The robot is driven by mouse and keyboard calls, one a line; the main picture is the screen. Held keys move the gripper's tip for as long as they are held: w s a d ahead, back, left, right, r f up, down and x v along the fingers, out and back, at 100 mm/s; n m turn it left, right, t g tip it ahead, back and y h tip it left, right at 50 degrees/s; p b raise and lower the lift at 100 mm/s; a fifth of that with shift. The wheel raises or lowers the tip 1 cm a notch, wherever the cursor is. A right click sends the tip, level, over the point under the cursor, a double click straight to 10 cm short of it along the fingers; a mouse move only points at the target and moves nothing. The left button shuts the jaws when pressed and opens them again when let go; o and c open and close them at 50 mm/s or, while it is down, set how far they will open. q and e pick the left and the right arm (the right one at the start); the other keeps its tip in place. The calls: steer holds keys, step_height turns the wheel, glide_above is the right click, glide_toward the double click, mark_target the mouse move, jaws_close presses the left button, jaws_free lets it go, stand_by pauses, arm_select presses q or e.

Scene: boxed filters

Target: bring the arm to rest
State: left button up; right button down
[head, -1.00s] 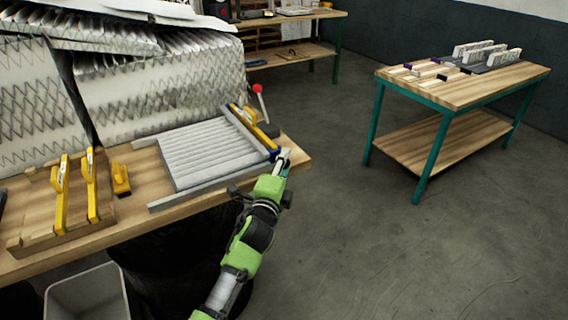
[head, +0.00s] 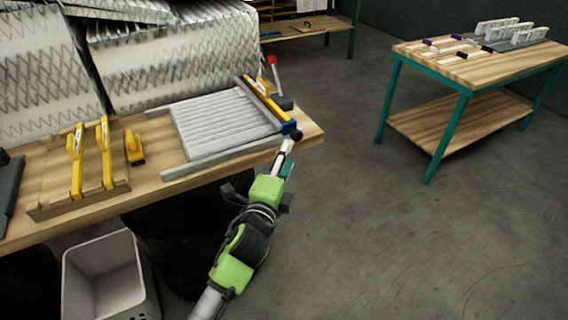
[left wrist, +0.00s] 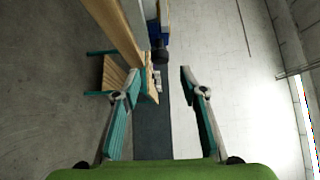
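My left gripper (head: 287,148) is at the end of the green arm, by the front edge of the workbench (head: 308,139), just below the blue end of a yellow-handled clamp (head: 262,98). In the left wrist view the same gripper (left wrist: 160,80) has its two teal fingers spread apart, with nothing between them. The head view does not show clearly whether its tip touches the bench or the clamp. My right gripper is in neither view.
A pleated filter (head: 222,125) lies in a frame on the bench. Yellow clamps (head: 105,150) stand to its left, large filters (head: 170,65) behind. A pale bin (head: 105,275) is below. A teal-legged table (head: 465,78) stands at right, with open floor between.

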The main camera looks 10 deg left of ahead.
arm_select(q)
steer(key=shift+s+a, duration=0.2)
steer(key=shift+s, duration=0.85)
steer(key=s+a+f+n+g, duration=0.2)
steer(key=f, duration=0.9)
steer(key=s+a+f+n+g+y, duration=0.1)
steer(key=s+f+n+g, duration=0.15)
steer(key=f, duration=0.75)
steer(key=s+a+f+n+g, duration=0.1)
steer(key=s+a+f+g, duration=0.15)
steer(key=f, duration=0.85)
steer(key=s+a+f+n+g+y, duration=0.1)
steer(key=s+a+f+n+g, duration=0.15)
steer(key=s+f, duration=0.6)
steer(key=s+a+f+n+g, duration=0.1)
steer(key=s+a+f+n, duration=0.15)
steer(key=s+f, duration=0.65)
steer(key=s+a+f+n+g, duration=0.2)
steer(key=s+f, duration=0.2)
steer(key=s, duration=0.5)
steer(key=s+a+f+n+g+y, duration=0.1)
steer(key=s+a+f+n+g, duration=0.1)
steer(key=s, duration=0.8)
steer(key=s+a+f+n+g, duration=0.2)
steer(key=s+a+f+n, duration=0.1)
steer(key=s+f, duration=0.4)
steer(key=s, duration=0.3)
